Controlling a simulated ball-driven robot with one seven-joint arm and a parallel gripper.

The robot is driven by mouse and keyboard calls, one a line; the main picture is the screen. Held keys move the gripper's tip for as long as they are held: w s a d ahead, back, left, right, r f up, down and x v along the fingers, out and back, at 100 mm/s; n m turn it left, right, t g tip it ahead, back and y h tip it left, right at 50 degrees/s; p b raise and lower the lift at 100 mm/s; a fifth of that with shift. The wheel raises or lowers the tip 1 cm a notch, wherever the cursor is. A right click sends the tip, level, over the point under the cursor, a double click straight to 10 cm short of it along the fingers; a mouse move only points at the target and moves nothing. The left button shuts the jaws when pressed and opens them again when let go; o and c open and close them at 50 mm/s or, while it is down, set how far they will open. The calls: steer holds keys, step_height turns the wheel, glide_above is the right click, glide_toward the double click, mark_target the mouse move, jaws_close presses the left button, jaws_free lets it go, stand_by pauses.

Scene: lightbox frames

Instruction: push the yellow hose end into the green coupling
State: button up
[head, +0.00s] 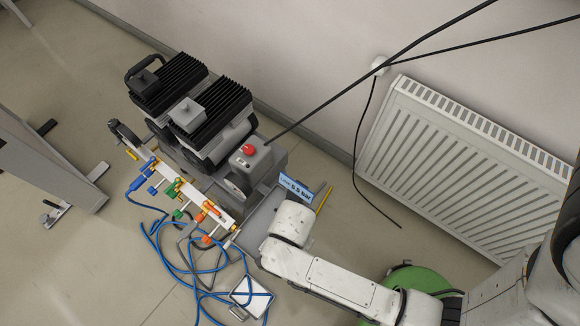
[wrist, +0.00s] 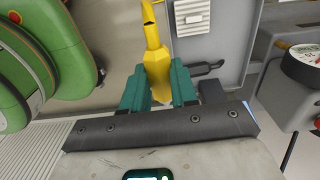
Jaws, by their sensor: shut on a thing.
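My gripper (wrist: 159,72) shows in the wrist view with two teal fingers shut on the yellow hose end (wrist: 155,50). It points up and away from the fingers, and a thin bent part shows at its top. In the head view the wrist of my arm hides the gripper. Green fittings (head: 178,188) sit on the pale rail of the machine, between blue and orange ones. I cannot tell which is the green coupling. They lie left of my arm's end, clearly apart from it. No green fitting is recognisable in the wrist view.
Blue hose (head: 165,240) lies looped on the floor below the rail. A grey tray (head: 258,222) is beside my wrist, with a yellow stick-like thing (head: 324,199) to its right. A white radiator (head: 460,160) stands at the wall. A green reel (wrist: 40,50) is left in the wrist view.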

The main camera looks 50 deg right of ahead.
steer(key=w+d+r+n, duration=0.1)
steer(key=w+r+n, duration=0.3)
steer(key=w+n, duration=0.5)
steer(key=w+d+r+n, duration=0.2)
steer(key=w+r+n, duration=0.3)
steer(key=w+n, duration=0.4)
steer(key=shift+w, duration=0.4)
